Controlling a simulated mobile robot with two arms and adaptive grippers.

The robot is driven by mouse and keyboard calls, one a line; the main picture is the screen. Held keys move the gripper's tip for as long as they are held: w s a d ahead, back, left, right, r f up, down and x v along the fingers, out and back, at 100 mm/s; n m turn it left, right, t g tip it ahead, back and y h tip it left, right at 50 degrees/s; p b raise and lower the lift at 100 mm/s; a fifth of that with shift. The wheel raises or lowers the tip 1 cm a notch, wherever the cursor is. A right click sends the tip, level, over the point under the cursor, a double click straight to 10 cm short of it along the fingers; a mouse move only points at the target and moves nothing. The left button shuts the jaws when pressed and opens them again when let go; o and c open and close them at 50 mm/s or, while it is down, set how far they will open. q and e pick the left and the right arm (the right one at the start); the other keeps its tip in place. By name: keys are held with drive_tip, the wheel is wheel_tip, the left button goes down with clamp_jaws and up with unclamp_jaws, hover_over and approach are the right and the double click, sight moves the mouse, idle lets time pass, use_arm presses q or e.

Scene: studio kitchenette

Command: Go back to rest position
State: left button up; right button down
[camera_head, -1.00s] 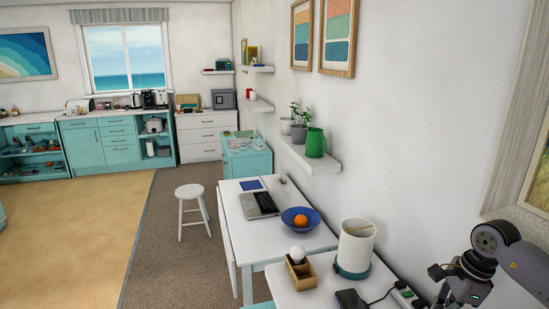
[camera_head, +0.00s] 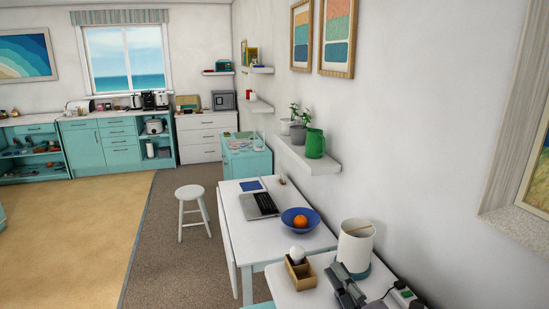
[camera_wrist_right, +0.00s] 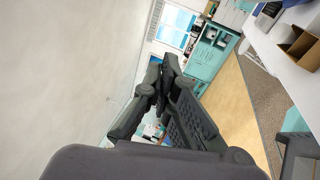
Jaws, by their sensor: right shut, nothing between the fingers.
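The closed fingers also fill the middle of the right wrist view (camera_wrist_right: 167,72).
Behind are a blue bowl with an orange (camera_head: 300,220) and a laptop (camera_head: 260,205). A shelf (camera_head: 312,163) juts from the wall. A white stool (camera_head: 190,193) stands on the floor.

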drive_tip(key=s+d+f+m+g+h, duration=0.4)
drive_tip(key=s+d+f+m+h, duration=0.1)
drive_tip(key=f+m, duration=0.3)
drive_tip(key=s+d+f+m+g+h, duration=0.3)
drive_tip(key=s+d+f+m+h, duration=0.15)
drive_tip(key=f+m, duration=0.4)
drive_tip(key=s+a+f+m+g+y, duration=0.1)
drive_tip(key=s+f+m+g, duration=0.3)
drive_tip(key=s, duration=0.5)
drive_tip(key=s+a+f+m+g+y, duration=0.1)
drive_tip(key=s+f+g, duration=0.4)
drive_tip(key=s, duration=0.5)
wheel_tip(320, 180, down, 32)
drive_tip(key=s+g+b, duration=0.1)
drive_tip(key=s+b, duration=0.1)
drive_tip(key=b, duration=0.4)
drive_tip(key=s+d+f+b, duration=0.1)
drive_tip(key=s+f+b, duration=0.1)
drive_tip(key=s+f, duration=0.6)
drive_tip(key=s+d+f+g+b, duration=0.1)
drive_tip(key=s+f+b, duration=0.1)
drive_tip(key=s+f, duration=0.6)
wheel_tip(320, 180, down, 5)
drive_tip(key=shift+s+d+r+h, duration=0.15)
drive_tip(key=shift+s+d+h, duration=0.15)
drive_tip(key=shift+d+h, duration=0.05)
